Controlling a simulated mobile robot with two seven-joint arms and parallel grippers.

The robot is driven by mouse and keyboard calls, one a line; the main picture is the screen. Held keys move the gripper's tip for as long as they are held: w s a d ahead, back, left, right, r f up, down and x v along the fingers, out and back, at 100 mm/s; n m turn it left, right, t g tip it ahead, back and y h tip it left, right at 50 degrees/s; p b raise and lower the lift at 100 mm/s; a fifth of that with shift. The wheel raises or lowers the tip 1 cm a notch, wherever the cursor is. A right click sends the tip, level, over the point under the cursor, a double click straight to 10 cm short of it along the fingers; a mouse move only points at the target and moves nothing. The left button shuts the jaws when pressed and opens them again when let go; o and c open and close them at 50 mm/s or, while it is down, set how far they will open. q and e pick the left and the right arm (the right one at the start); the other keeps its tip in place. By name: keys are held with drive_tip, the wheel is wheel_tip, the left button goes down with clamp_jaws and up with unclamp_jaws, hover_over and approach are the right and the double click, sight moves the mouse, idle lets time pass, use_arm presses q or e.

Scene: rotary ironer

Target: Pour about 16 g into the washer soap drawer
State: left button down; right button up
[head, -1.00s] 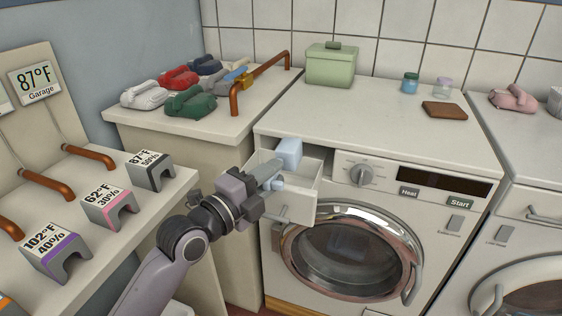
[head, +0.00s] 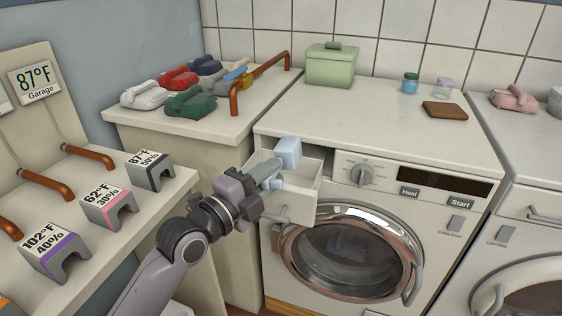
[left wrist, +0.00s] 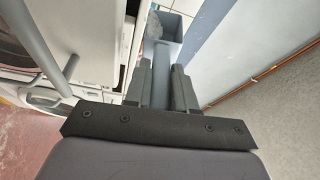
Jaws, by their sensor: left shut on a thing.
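The washer (head: 340,132) has its white soap drawer (head: 302,205) pulled out at the upper left of its front. My left gripper (head: 268,179) is over the drawer, shut on the handle of a light blue scoop (head: 288,152). The scoop's boxy cup is above the back of the drawer and looks tilted. In the left wrist view the scoop (left wrist: 169,28) extends from between the two fingers (left wrist: 160,85). My right gripper is out of view.
A green lidded box (head: 331,66), a blue-green jar (head: 410,84), a clear jar with a purple lid (head: 442,87) and a brown block (head: 445,109) stand on the washer top. Folded cloths (head: 190,102) lie on the left counter beside a copper rail (head: 262,77).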

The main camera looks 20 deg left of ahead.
use_arm(q)
drive_tip(key=shift+a+n+t+b, duration=0.25)
drive_tip(key=shift+n+t+b, duration=0.25)
drive_tip(key=shift+n, duration=0.7)
idle(1.6)
drive_tip(key=shift+a+n+t+y, duration=0.15)
drive_tip(key=shift+n+t, duration=0.1)
drive_tip(key=shift+n, duration=0.45)
drive_tip(key=shift+a+n+t+y, duration=0.15)
drive_tip(key=shift+n+t, duration=0.1)
drive_tip(key=shift+n, duration=0.45)
idle(1.6)
drive_tip(key=w+r+n+p, duration=0.1)
drive_tip(key=w+r+n, duration=0.1)
drive_tip(key=w+r, duration=0.2)
drive_tip(key=shift+w+a+r+t, duration=0.2)
drive_tip(key=shift+w+t, duration=0.2)
drive_tip(key=shift+w, duration=0.75)
idle(0.6)
